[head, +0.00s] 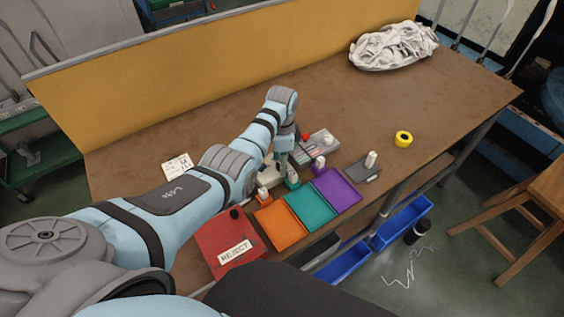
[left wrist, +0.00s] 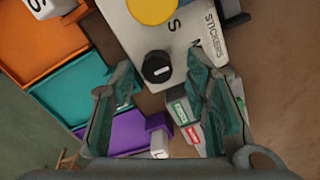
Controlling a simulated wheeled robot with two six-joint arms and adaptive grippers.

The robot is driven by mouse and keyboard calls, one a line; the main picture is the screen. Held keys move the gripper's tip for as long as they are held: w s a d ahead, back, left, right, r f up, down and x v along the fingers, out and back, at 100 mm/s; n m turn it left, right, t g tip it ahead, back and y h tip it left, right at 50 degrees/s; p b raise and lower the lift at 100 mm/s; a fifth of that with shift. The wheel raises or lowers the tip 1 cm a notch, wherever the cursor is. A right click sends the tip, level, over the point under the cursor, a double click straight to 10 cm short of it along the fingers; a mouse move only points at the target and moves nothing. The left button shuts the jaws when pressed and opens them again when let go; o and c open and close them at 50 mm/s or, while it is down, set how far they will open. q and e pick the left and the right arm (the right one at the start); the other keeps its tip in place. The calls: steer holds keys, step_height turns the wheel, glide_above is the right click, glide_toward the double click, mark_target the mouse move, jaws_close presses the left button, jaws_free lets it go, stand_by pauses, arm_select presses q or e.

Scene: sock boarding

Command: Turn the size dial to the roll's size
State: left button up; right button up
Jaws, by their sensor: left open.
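A yellow disc (left wrist: 152,10), cut off by the top edge, lies by the letters. I cannot tell which of the two is the size dial, or its setting. My left gripper (left wrist: 165,87) is open, its teal fingers on either side of the knob; contact is not visible. In the head view this gripper (head: 291,172) points down behind the trays. A yellow roll (head: 403,138) lies on the table at right; its size is unreadable. My right gripper is not in view.
Orange (head: 280,226), teal (head: 312,210) and purple (head: 337,188) trays line the front edge, beside a red REJECT box (head: 228,242). A grey device (head: 318,147) stands behind. A white bundle (head: 393,46) lies at the far end. The right of the table (head: 440,95) is mostly clear.

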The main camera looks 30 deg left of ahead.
arm_select(q)
steer(key=shift+s+r, duration=0.2)
steer(key=shift+s, duration=0.05)
steer(key=c, duration=0.4)
jaws_close()
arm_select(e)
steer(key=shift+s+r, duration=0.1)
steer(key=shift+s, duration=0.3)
arm_select(q)
steer(key=shift+n, duration=0.3)
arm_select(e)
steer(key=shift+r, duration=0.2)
arm_select(q)
steer(key=shift+r+n+p, duration=0.1)
steer(key=shift+n+p, duration=0.4)
steer(key=shift+p, duration=0.05)
steer(key=shift+n+p, duration=0.45)
steer(key=shift+n, duration=0.75)
steer(key=n, duration=0.4)
steer(key=shift+n+p, duration=0.4)
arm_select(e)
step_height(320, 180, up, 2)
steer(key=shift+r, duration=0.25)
